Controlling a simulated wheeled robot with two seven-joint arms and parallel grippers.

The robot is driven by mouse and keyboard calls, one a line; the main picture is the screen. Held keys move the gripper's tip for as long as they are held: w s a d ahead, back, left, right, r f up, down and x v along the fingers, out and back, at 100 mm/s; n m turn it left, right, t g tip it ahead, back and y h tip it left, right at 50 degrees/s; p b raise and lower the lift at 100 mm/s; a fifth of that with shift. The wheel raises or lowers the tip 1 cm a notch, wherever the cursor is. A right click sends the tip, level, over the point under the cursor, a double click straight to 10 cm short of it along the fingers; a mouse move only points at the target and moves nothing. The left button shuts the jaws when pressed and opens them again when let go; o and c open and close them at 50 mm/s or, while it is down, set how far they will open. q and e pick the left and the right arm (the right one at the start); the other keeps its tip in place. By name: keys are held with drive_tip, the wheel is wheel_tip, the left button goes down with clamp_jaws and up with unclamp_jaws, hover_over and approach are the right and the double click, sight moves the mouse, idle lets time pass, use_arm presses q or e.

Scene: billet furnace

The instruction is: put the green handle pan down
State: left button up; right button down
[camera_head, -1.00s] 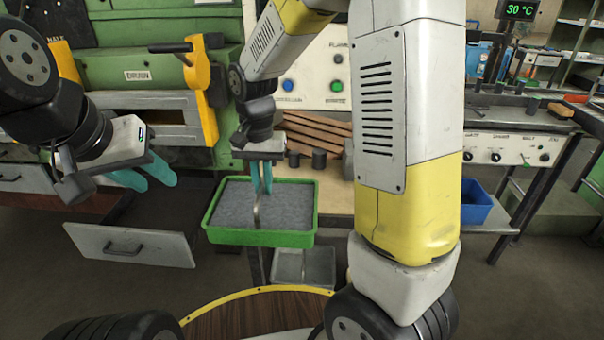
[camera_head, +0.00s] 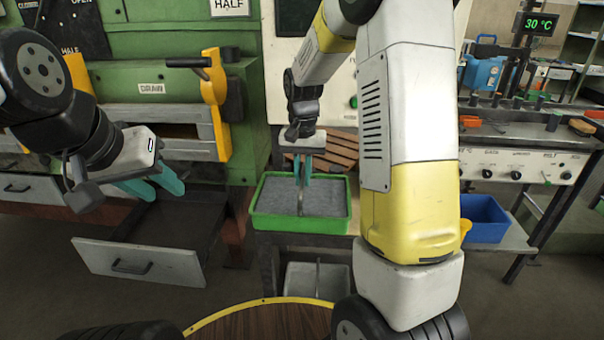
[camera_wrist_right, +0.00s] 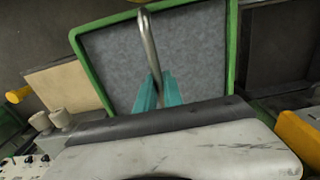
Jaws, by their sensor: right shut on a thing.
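The green pan (camera_head: 298,224) has a green rim, a grey inner floor and a metal handle (camera_head: 301,201) standing up from its middle. My right gripper (camera_head: 302,182) is shut on that handle from above with its teal fingers. In the right wrist view the handle (camera_wrist_right: 149,45) passes between the fingers, and the pan (camera_wrist_right: 231,55) lies beyond them. The pan looks level over the front part of the bench; I cannot tell whether it touches the top. My left gripper (camera_head: 158,188) is empty, its teal fingers apart, over the open drawer at left.
The open drawer (camera_head: 138,262) sticks out low at left. Brown slats (camera_head: 335,150) lie behind the pan. A blue bin (camera_head: 484,218) stands at right. A grey tray (camera_head: 318,279) is below the pan. The furnace (camera_head: 165,85) stands behind.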

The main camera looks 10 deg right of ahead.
sight(311, 202)
drive_tip(key=shift+w+d+f, duration=0.6)
drive_tip(key=shift+d+f, duration=0.2)
drive_tip(key=shift+f, duration=0.15)
drive_tip(key=shift+w+d+f, duration=0.6)
drive_tip(key=shift+d+f, duration=0.15)
drive_tip(key=shift+f, duration=0.2)
drive_tip(key=shift+f, duration=0.15)
drive_tip(key=c, duration=1.5)
unclamp_jaws()
